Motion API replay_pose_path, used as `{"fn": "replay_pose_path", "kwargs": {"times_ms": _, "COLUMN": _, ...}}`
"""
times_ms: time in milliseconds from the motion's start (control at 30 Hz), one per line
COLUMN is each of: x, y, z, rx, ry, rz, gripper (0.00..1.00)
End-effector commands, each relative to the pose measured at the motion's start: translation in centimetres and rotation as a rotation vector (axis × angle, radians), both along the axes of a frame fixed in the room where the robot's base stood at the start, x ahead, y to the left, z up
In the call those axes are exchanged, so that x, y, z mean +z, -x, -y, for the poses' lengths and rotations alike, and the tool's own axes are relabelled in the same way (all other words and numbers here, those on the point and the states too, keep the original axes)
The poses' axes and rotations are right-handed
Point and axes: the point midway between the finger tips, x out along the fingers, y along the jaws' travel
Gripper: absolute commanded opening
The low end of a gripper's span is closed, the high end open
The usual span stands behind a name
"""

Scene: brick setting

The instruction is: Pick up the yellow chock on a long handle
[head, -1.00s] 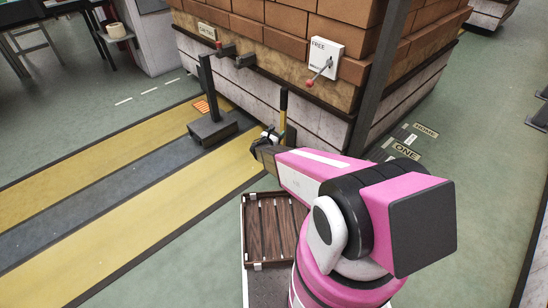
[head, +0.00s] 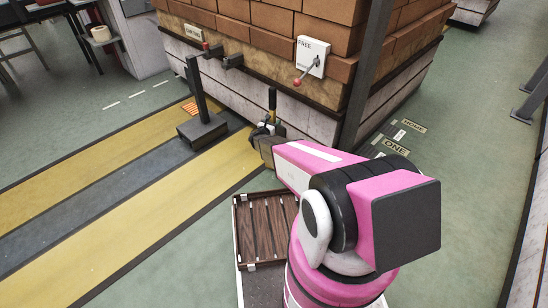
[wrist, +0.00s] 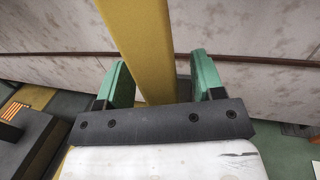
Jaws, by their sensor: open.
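The yellow chock's long handle stands near the brick wall's corner, with a black grip on top (head: 272,98) and a yellow shaft (head: 273,115). In the wrist view the yellow shaft (wrist: 147,45) runs upward between my two green fingers. My gripper (head: 266,130) is at the shaft, low on it in the head view. The fingers (wrist: 163,75) are open, with a gap on each side of the shaft. The shaft's lower part is hidden behind my gripper, and I cannot see the chock's foot.
A dark block with an upright post (head: 203,128) stands on the striped floor to the left. A white panel with a red-knobbed lever (head: 311,58) is on the brick wall. A slatted wooden tray (head: 265,235) is beside my arm. Green floor is clear at front left.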

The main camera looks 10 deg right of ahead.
Motion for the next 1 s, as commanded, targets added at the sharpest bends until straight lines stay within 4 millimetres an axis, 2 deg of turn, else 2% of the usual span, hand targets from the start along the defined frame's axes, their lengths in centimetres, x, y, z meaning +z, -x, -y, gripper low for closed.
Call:
{"fn": "replay_pose_path", "kwargs": {"times_ms": 100, "x": -0.07, "y": -0.82, "z": 0.65, "rx": 0.000, "ry": -0.001, "rz": -0.001, "gripper": 0.62}}
{"fn": "replay_pose_path", "kwargs": {"times_ms": 300, "x": -0.02, "y": -0.78, "z": 0.67, "rx": 0.000, "ry": -0.001, "rz": -0.001, "gripper": 0.62}}
{"fn": "replay_pose_path", "kwargs": {"times_ms": 500, "x": -0.01, "y": -0.77, "z": 0.65, "rx": 0.000, "ry": -0.001, "rz": 0.000, "gripper": 0.00}}
{"fn": "replay_pose_path", "kwargs": {"times_ms": 1000, "x": 0.76, "y": -0.69, "z": 0.67, "rx": -0.001, "ry": 0.003, "rz": 0.004, "gripper": 0.00}}
